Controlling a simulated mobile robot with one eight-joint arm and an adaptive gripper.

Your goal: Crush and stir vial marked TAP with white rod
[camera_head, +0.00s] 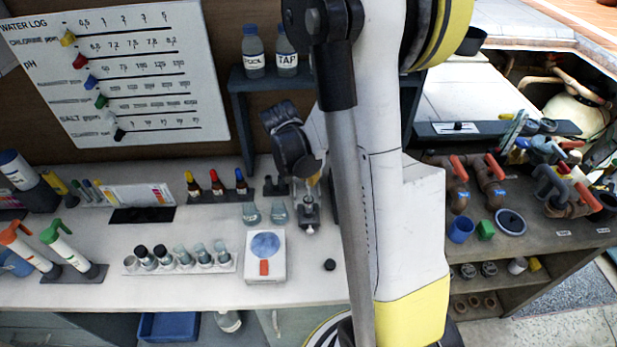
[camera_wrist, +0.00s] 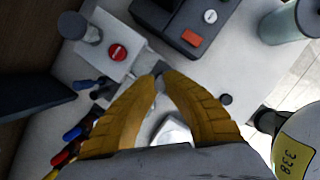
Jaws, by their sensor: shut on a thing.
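My gripper (camera_head: 313,182) is over the bench, close to a small metal stand (camera_head: 308,212) and largely hidden behind my arm in the head view. In the wrist view, its yellow fingers (camera_wrist: 160,76) close together at the tips on something small that I cannot make out. A bottle marked TAP (camera_head: 287,52) stands upright on the wall shelf. Several small vials (camera_head: 184,257) stand in a white rack on the bench; I cannot read any marking on them. I cannot pick out the white rod in either view.
A white instrument with a blue disc (camera_head: 264,262) stands right of the rack, and two glass beakers (camera_head: 251,213) stand behind it. Dropper bottles (camera_head: 215,184) stand at the back. The front bench strip is mostly clear. Pipe fittings (camera_head: 488,175) crowd the right bench.

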